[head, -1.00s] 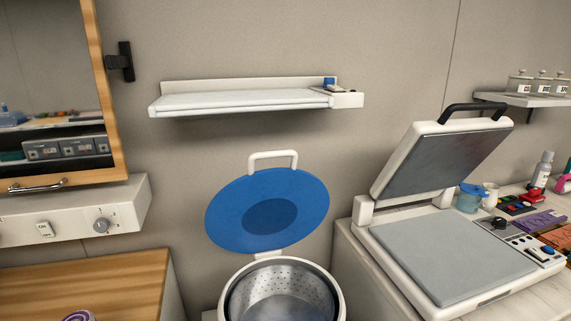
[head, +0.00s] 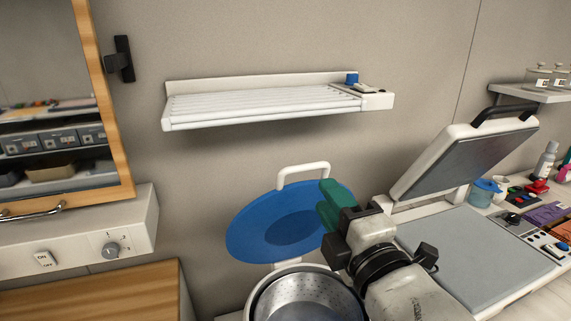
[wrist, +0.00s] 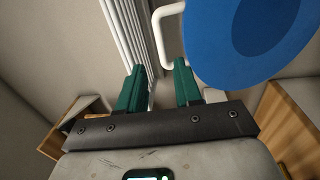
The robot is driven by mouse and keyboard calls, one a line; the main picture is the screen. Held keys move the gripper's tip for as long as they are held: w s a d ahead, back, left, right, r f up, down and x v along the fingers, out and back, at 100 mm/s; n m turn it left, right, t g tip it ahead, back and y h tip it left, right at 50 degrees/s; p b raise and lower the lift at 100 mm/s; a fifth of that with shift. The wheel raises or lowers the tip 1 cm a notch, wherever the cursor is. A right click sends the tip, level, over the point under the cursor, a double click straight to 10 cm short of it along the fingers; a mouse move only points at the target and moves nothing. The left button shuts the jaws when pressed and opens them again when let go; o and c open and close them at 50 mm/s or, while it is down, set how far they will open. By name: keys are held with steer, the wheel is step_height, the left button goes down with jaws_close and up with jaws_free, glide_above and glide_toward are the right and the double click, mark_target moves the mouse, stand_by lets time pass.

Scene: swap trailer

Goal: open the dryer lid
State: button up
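The dryer's blue round lid (head: 270,222) stands raised against the wall behind the open dryer, tilted back, with a white loop handle (head: 303,169) at its top. Below it, the perforated metal drum (head: 275,306) is uncovered. My gripper (head: 328,203) has green fingers and is in front of the lid's right edge in the head view. In the wrist view my gripper (wrist: 159,80) is open, with nothing between its fingers. There the white handle (wrist: 156,35) lies beyond the fingertips, and the blue lid (wrist: 245,40) is at upper right. Contact with the lid cannot be told.
A white slatted shelf (head: 270,102) hangs on the wall above the lid. A raised heat press (head: 465,155) stands at right, close to my arm. A wooden-topped counter (head: 100,292) and wooden-framed cabinet (head: 115,150) are at left.

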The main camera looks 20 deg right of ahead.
mark_target(305, 169)
steer(key=w, duration=0.3)
steer(key=w+p, duration=0.1)
steer(key=w, duration=0.6)
steer(key=shift+w+r, duration=0.2)
steer(key=shift+r, duration=0.2)
steer(key=shift+c, duration=0.3)
steer(key=shift+d, duration=0.1)
jaws_close()
